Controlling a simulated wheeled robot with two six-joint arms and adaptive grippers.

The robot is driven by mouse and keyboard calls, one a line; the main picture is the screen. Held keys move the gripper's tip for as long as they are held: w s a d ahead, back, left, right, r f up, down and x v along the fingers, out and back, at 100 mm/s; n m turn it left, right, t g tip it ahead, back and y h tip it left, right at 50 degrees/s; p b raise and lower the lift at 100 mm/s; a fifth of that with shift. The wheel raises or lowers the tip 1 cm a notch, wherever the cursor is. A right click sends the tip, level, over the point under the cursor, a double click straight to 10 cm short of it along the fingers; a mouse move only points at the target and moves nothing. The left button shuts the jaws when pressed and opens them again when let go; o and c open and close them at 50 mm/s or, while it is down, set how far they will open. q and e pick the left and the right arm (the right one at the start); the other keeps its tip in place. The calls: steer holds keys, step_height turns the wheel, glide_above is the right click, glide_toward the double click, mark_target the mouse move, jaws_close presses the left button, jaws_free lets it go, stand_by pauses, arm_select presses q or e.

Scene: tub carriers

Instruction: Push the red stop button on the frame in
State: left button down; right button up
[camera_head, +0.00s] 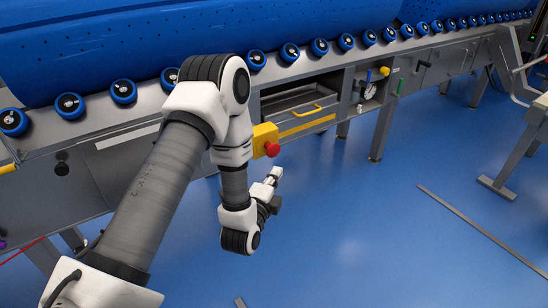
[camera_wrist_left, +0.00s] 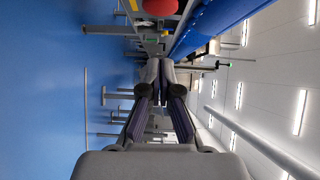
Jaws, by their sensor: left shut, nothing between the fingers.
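The red stop button (camera_head: 271,149) is a round knob on a yellow box (camera_head: 263,137) fixed to the front of the grey machine frame. My left gripper (camera_head: 272,181) is shut and empty, just below the button in the head view and apart from it. In the left wrist view the red button (camera_wrist_left: 160,6) is cut off by the top edge, beyond the closed fingertips (camera_wrist_left: 160,72). Part of the yellow box is hidden behind my left arm in the head view. My right gripper is not in view.
Blue drums rest on a row of blue rollers (camera_head: 256,60) along the frame. A drawer with a yellow handle (camera_head: 308,111) and a gauge (camera_head: 369,91) are right of the button. A grey stand (camera_head: 520,145) is at far right. The blue floor (camera_head: 370,220) is mostly clear.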

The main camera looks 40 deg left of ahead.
mark_target(273, 152)
arm_select(q)
steer(key=w+a+b, duration=0.1)
steer(key=w+a, duration=0.3)
steer(key=w, duration=0.1)
steer(key=shift+w+a+f+b, duration=0.15)
steer(key=shift+w+b, duration=0.15)
steer(key=shift+w, duration=0.1)
steer(key=shift+w+a+r+p, duration=0.15)
steer(key=shift+a+p, duration=0.25)
steer(key=shift+p, duration=0.2)
steer(key=shift+w+a+r+p, duration=0.15)
steer(key=shift+a+p, duration=0.25)
steer(key=shift+p, duration=0.2)
steer(key=shift+a+f, duration=0.15)
steer(key=shift+f, duration=0.1)
